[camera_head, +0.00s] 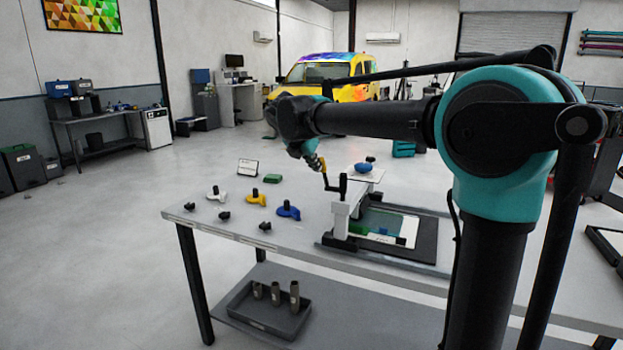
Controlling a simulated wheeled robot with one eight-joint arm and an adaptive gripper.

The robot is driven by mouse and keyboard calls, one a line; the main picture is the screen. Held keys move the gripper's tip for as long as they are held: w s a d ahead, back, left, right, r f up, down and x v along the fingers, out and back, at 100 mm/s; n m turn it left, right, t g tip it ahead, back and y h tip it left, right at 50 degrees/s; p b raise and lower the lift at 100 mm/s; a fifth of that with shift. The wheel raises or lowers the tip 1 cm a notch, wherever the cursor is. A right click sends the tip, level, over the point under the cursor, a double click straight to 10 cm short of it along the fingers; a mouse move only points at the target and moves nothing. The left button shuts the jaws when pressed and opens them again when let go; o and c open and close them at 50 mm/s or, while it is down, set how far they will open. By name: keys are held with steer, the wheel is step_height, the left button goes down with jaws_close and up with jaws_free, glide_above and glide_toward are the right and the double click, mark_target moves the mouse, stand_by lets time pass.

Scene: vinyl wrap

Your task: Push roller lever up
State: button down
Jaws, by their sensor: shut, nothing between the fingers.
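A small white roller press (340,222) stands on the right part of the workbench, on a dark flat base. A dark lever with a black upright handle (343,184) shows at its upper left side. My gripper (322,166) points down just above and left of this lever, shut and empty. Its tip is close to the lever, but I cannot tell whether they touch. The finger details are small and partly blend with the lever. A blue knob-like object (363,168) sits on a white plate on top of the press.
The workbench (230,226) holds white (216,194), yellow (256,198) and blue (288,209) clamp-like parts, with small black knobs before them. A green block (272,178) and a small sign (247,167) stand behind. A grey tray (265,318) with metal cylinders is on the lower shelf.

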steer(key=w+r+g, duration=0.1)
steer(key=w+d+r+g+y, duration=0.1)
steer(key=w, duration=0.1)
steer(key=w+d+r+g, duration=0.1)
steer(key=w+g, duration=0.1)
steer(key=shift+w+y, duration=0.15)
steer(key=shift+y, duration=0.15)
steer(key=shift+w+d+r, duration=0.2)
steer(key=shift+w+d, duration=0.05)
steer(key=shift+w, duration=0.5)
steer(key=shift+w+d, duration=0.1)
steer(key=shift+w, duration=0.05)
steer(key=s+a+r, duration=0.3)
steer(key=s+r, duration=0.3)
steer(key=r, duration=0.3)
steer(key=shift+a+r, duration=0.35)
steer(key=shift+a, duration=0.05)
